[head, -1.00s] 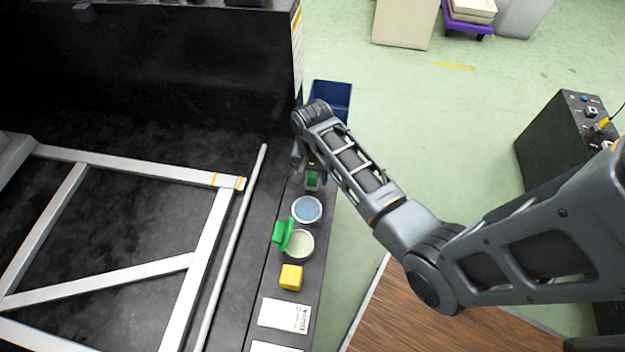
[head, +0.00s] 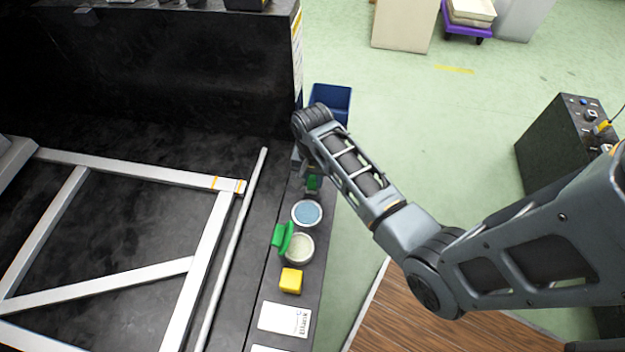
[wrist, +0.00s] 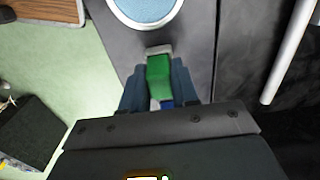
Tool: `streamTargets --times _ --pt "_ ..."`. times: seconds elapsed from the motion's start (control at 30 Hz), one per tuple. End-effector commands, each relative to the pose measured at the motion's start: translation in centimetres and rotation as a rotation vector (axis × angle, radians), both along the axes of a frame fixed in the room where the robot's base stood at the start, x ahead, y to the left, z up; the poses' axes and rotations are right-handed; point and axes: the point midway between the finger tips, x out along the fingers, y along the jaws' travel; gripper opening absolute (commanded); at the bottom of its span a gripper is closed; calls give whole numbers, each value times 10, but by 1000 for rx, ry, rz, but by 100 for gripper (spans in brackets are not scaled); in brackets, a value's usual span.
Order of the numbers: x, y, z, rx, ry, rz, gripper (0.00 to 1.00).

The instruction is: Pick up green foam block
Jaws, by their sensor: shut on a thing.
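The green foam block (wrist: 159,72) is between the two fingers of my gripper (wrist: 160,88) in the wrist view. My gripper is shut on it, over the dark ledge. In the head view the block (head: 313,183) shows as a small green patch under my wrist, partly hidden by the arm. A grey piece shows at the block's far end and a bit of blue at its near end in the wrist view. I cannot tell whether the block touches the ledge.
On the ledge (head: 262,318) stand a blue-filled round dish (head: 307,213), a pale-filled dish (head: 299,248) with a green piece (head: 281,238) at its side, a yellow block (head: 291,280) and a white card (head: 285,318). A blue bin (head: 331,100) is beyond. A metal rod (head: 232,240) lies left.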

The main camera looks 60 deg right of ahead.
Motion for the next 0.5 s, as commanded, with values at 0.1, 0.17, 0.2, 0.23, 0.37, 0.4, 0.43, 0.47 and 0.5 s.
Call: streamTargets --times 0.1,0.17,0.2,0.23,0.37,0.4,0.43,0.47,0.5 --pt "0 0 4 0 0 0 0" --pt "1 0 8 -1 -1 0 0" --pt "1 0 12 -1 -3 0 0" --pt "1 0 16 -1 -3 0 0" --pt "1 0 39 -2 -3 1 0" --pt "-1 -2 46 -1 -3 -1 0" --pt "-9 -6 49 -1 -1 -4 0" --pt "-15 -11 52 -1 -1 -5 0" --pt "-23 -15 58 -1 0 -5 0"
